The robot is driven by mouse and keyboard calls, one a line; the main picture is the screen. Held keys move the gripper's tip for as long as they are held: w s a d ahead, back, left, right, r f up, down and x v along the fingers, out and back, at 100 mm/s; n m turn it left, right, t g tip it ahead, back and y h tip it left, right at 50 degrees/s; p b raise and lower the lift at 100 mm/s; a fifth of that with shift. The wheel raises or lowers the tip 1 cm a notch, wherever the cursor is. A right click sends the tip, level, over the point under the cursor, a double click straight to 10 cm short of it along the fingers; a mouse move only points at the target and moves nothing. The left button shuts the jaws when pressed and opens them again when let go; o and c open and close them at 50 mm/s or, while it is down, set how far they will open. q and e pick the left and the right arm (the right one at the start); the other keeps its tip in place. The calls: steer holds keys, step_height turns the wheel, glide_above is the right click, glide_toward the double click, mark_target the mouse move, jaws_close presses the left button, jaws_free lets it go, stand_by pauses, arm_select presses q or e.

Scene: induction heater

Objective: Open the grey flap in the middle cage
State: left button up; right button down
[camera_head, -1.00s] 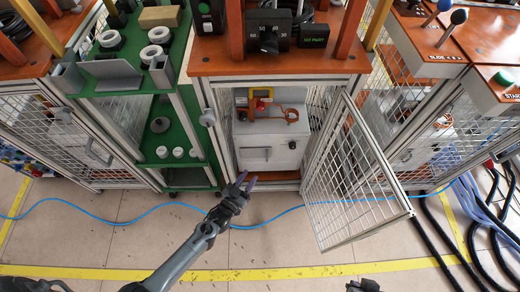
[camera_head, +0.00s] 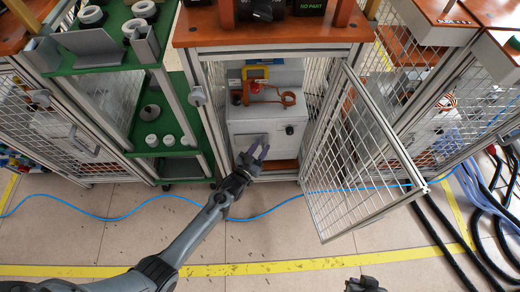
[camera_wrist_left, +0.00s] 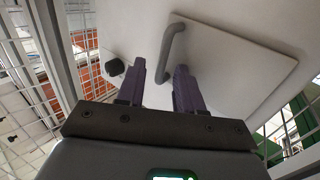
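The middle cage (camera_head: 345,160) has its mesh door swung open to the right. Inside stands a light grey box with a grey flap (camera_head: 252,139) on its front. In the left wrist view the flap (camera_wrist_left: 235,70) lies flat against the box front and has a grey bar handle (camera_wrist_left: 175,45). My left gripper (camera_head: 258,153) is at the cage opening, in front of the flap. Its purple fingers are open and empty. In the left wrist view the handle's lower end shows between the fingertips; contact cannot be told. My right gripper (camera_head: 364,285) shows only partly at the bottom edge.
A device with a yellow frame (camera_head: 257,72) and a copper-coloured coil (camera_head: 288,99) sits on top of the box. A green shelf (camera_head: 160,150) stands to the left. A blue cable (camera_head: 130,214) crosses the floor. Black hoses (camera_head: 440,250) lie at the right.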

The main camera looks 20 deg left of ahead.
arm_select(q)
steer(key=shift+w+a, duration=0.1)
steer(key=shift+w, duration=0.05)
jaws_close()
stand_by(1.3)
